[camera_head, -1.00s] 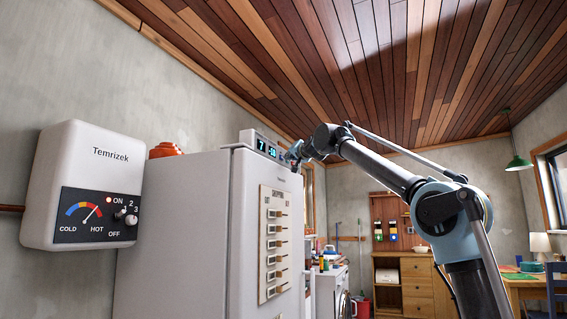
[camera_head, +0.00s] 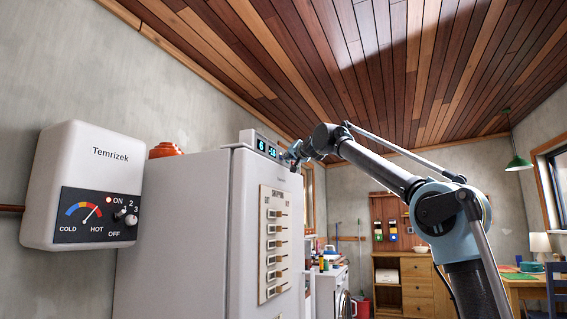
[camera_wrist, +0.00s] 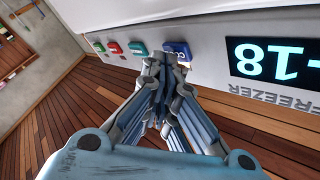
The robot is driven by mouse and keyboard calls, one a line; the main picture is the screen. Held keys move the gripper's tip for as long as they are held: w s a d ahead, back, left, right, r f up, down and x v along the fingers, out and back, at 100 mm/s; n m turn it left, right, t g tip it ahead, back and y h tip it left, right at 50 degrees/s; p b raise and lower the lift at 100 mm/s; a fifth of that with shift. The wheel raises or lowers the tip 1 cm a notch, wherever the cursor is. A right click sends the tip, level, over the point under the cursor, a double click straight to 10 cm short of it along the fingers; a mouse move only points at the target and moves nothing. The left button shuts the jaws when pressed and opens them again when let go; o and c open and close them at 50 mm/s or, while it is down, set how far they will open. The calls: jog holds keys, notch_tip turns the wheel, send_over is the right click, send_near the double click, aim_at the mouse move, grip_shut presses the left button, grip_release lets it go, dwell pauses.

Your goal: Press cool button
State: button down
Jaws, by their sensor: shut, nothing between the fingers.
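The control panel on top of the white fridge (camera_head: 190,235) carries a small display (camera_head: 266,147) that reads 6 on the left and a second number beside it. In the wrist view the panel is upside down, with a freezer display (camera_wrist: 272,62) reading -18. A blue button (camera_wrist: 180,49) sits beside that display; its lettering is partly hidden and seems to begin with "CO". My gripper (camera_wrist: 161,60) is shut and empty, its fingertips at the lower left edge of the blue button. Whether they touch it I cannot tell. My gripper also shows in the head view (camera_head: 291,154).
Two greenish buttons (camera_wrist: 137,48) (camera_wrist: 114,47) and a red one (camera_wrist: 99,46) sit in the same row. A Temrizek heater box (camera_head: 85,180) hangs on the left wall. An orange object (camera_head: 165,149) lies on the fridge.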

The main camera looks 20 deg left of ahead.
jog(key=shift+d, duration=0.4)
jog(key=d, duration=0.6)
jog(key=shift+s, duration=0.2)
dwell(0.6)
